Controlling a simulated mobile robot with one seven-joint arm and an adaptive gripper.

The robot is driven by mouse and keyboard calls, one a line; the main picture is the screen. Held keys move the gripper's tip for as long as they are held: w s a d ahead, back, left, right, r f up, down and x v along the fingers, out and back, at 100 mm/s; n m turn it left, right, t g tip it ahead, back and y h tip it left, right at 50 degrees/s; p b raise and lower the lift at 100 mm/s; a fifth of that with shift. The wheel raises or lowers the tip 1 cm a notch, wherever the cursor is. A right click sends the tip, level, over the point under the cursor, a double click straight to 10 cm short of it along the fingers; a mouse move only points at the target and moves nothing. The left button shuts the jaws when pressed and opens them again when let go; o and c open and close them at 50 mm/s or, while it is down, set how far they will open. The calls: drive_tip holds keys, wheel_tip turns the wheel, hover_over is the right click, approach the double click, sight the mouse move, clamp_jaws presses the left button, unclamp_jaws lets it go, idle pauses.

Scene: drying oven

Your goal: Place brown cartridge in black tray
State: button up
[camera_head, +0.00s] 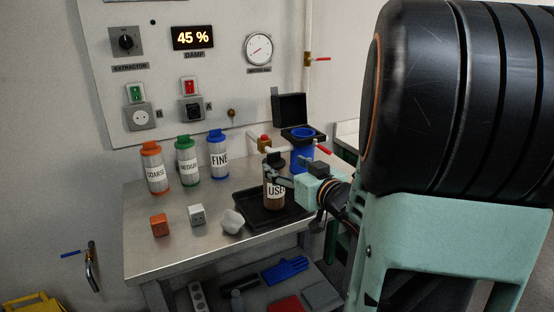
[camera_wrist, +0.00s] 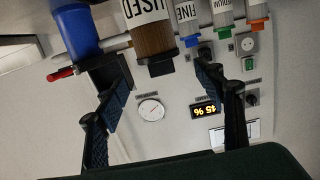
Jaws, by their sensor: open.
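The brown cartridge (camera_head: 275,192), labelled USED and with a black top, stands upright over the black tray (camera_head: 247,221) on the steel bench. It appears to rest in the tray, though its base contact is not clear. My gripper (camera_head: 283,171) is beside its upper part, at its right. In the wrist view, which is upside down, the brown cartridge (camera_wrist: 152,38) shows beyond and between the spread fingers of my gripper (camera_wrist: 163,71). The gripper is open and no grip on the cartridge is seen. My gripper and wrist hide part of the tray's right side.
Orange COARSE (camera_head: 154,168), green MEDIUM (camera_head: 187,162) and blue FINE (camera_head: 218,155) cartridges stand at the back left. An orange cube (camera_head: 159,225), grey cube (camera_head: 197,215) and white cup (camera_head: 232,221) lie in front. A blue container (camera_head: 302,152) and red-handled valve stand behind my gripper.

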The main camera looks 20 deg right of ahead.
drive_tip(key=s, duration=0.5)
drive_tip(key=shift+r, duration=0.35)
drive_tip(key=shift+w, duration=0.1)
